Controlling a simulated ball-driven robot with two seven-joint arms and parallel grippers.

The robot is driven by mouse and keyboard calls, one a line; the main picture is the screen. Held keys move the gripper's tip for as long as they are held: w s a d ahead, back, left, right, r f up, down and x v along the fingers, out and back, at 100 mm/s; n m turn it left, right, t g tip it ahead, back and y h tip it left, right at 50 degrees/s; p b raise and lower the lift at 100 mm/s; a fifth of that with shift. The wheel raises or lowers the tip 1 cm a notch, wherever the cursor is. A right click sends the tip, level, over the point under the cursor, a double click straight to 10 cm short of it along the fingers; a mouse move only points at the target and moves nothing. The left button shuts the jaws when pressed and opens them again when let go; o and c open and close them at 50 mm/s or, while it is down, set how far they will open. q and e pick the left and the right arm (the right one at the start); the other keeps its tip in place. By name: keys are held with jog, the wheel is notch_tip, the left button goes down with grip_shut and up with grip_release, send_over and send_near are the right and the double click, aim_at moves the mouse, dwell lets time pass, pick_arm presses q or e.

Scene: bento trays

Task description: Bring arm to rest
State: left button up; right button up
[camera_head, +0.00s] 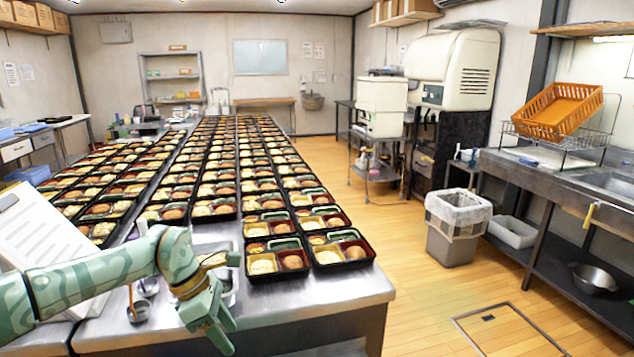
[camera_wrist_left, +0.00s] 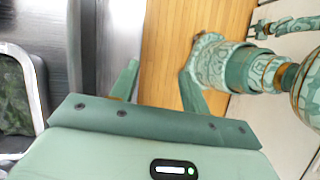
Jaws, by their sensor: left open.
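My left arm (camera_head: 105,265) comes in from the left in the head view, over the front left of the steel table (camera_head: 345,292). Its gripper (camera_head: 222,330) points down near the table's front edge. In the left wrist view the two fingers (camera_wrist_left: 160,85) stand apart with wooden floor between them and nothing held. The nearest bento trays (camera_head: 276,275) lie to the right of the gripper, apart from it. My right gripper does not show in the head view.
Rows of filled bento trays (camera_head: 215,190) cover most of the table. Small metal cups (camera_head: 139,311) stand at the front left, next to white sheets (camera_head: 40,240). A grey bin (camera_head: 455,240) and a sink counter (camera_head: 560,185) are at the right. The wooden floor between is clear.

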pick_arm(q)
jog(key=d+f+n+t+h, duration=0.1)
jog(key=d+f+n+h, duration=0.65)
jog(key=d, duration=0.25)
jog(key=s+a+f+n+t+y, duration=0.2)
jog(key=s+f+n+t, duration=0.1)
jog(key=f+n, duration=0.5)
jog(key=s+a+f+n+t+y, duration=0.1)
jog(key=s+a+f+n+t, duration=0.2)
jog(key=f+n, duration=0.55)
jog(key=s+a+f+n+t+y, duration=0.2)
jog(key=s+f+n+t, duration=0.2)
jog(key=f+n, duration=0.45)
jog(key=s+a+f+n+g+y, duration=0.2)
jog(key=s+a+f+n, duration=0.3)
jog(key=s, duration=0.6)
jog(key=s+a+f+n+g+y, duration=0.1)
jog(key=s+f+n+g+y, duration=0.15)
jog(key=s+f, duration=0.6)
jog(key=s+a+f+n+g+y, duration=0.2)
jog(key=s+a+f+n, duration=0.2)
jog(key=s, duration=0.8)
jog(key=s+f+n+g+y, duration=0.1)
jog(key=s+n+g, duration=0.2)
jog(key=s, duration=1.2)
jog(key=shift+s+a+n+p, duration=0.3)
jog(key=shift+a+n+p, duration=0.05)
jog(key=shift+a+n, duration=0.05)
jog(key=shift+g, duration=0.25)
